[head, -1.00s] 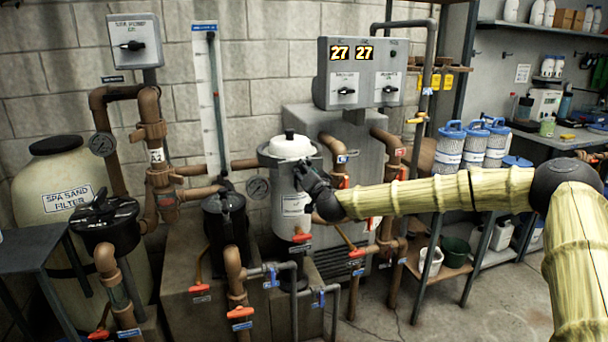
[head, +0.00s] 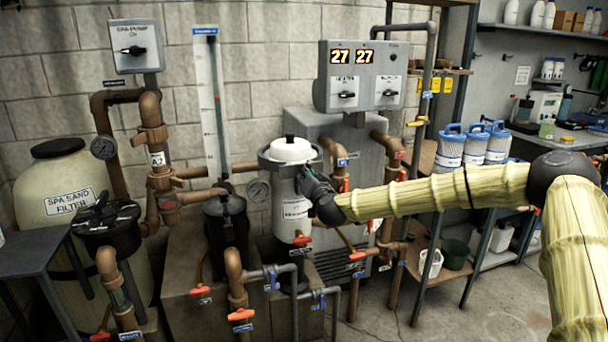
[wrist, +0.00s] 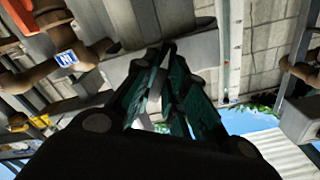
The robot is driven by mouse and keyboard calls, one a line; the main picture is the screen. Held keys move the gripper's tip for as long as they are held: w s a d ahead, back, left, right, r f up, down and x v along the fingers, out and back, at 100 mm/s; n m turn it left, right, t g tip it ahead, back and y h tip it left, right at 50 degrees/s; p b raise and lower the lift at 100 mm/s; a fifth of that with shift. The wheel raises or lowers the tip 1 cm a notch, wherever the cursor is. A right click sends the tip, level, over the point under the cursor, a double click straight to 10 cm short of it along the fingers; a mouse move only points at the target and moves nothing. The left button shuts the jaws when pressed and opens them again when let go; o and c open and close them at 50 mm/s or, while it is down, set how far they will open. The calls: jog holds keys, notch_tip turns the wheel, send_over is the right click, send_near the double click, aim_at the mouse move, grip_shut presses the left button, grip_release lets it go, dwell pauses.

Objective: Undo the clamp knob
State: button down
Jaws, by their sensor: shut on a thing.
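The white canister filter (head: 295,212) stands upright in the middle of the head view, with a grey clamp band (head: 268,160) around its top and a white lid (head: 291,149) with a black cap. My gripper (head: 305,174) is at the right side of the band. In the wrist view my gripper's dark green fingers (wrist: 160,100) come together just in front of the grey canister wall, shut on a small pale part between them. That part is where the clamp knob would sit, but the fingers and hand hide most of it.
Brown pipes with orange valve handles (head: 302,240) stand close around the canister. A grey heater box with a 27 27 display (head: 352,57) is behind it. The spa sand filter (head: 55,190) is at left, shelves with blue-topped cartridges (head: 474,143) at right.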

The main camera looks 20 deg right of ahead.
jog(key=n+p, duration=0.3)
jog(key=n, duration=2.2)
jog(key=shift+f+p, duration=0.1)
jog(key=shift+p, duration=0.3)
jog(key=c, duration=1.4)
grip_release()
jog(key=shift+o, duration=0.2)
jog(key=s, duration=0.7)
jog(key=shift+d+b, duration=0.15)
jog(key=shift+b, duration=0.2)
